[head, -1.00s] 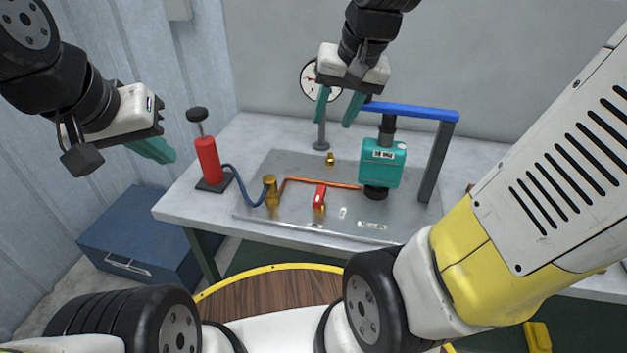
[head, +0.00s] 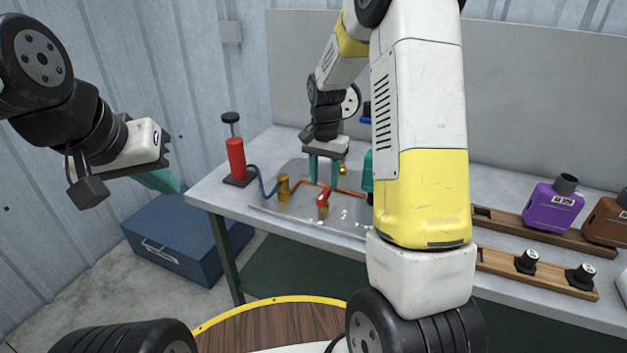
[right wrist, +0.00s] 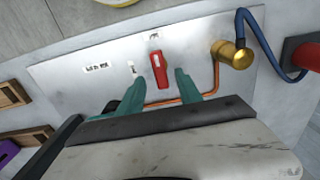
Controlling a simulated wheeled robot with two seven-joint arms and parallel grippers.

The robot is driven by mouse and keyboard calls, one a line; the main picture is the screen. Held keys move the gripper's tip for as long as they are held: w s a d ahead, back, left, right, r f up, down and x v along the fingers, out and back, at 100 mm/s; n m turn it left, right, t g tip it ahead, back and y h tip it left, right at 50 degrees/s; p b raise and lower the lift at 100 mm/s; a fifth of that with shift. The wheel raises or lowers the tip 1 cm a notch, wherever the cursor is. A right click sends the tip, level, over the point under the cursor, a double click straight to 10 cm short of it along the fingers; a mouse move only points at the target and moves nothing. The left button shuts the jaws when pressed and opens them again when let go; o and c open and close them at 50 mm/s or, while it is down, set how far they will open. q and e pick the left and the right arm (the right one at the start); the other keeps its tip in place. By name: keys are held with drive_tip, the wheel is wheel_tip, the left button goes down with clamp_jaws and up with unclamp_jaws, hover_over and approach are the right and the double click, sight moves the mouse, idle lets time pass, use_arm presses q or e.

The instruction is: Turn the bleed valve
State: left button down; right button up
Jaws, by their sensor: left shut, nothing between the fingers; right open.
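A valve with a red lever (head: 323,197) on a brass body stands on the metal plate (head: 290,209) on the bench. The red lever also shows in the right wrist view (right wrist: 158,70). My right gripper (head: 325,183) is open and points down just behind the lever. In the right wrist view the lever appears between the teal fingertips (right wrist: 160,78), without visible contact; I cannot tell the height gap. A small brass fitting (head: 344,168) sits behind the right gripper, partly hidden. My left gripper (head: 170,184) is shut and empty, left of the bench.
A red hand pump (head: 236,158) with a blue hose (head: 262,183) leads to a brass fitting (head: 283,187). A copper pipe (head: 352,193) crosses the plate. My right arm hides most of the teal muffler. Wooden racks (head: 545,276) hold parts at right.

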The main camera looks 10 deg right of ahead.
sight(324, 193)
drive_tip(key=shift+f, duration=2.15)
clamp_jaws()
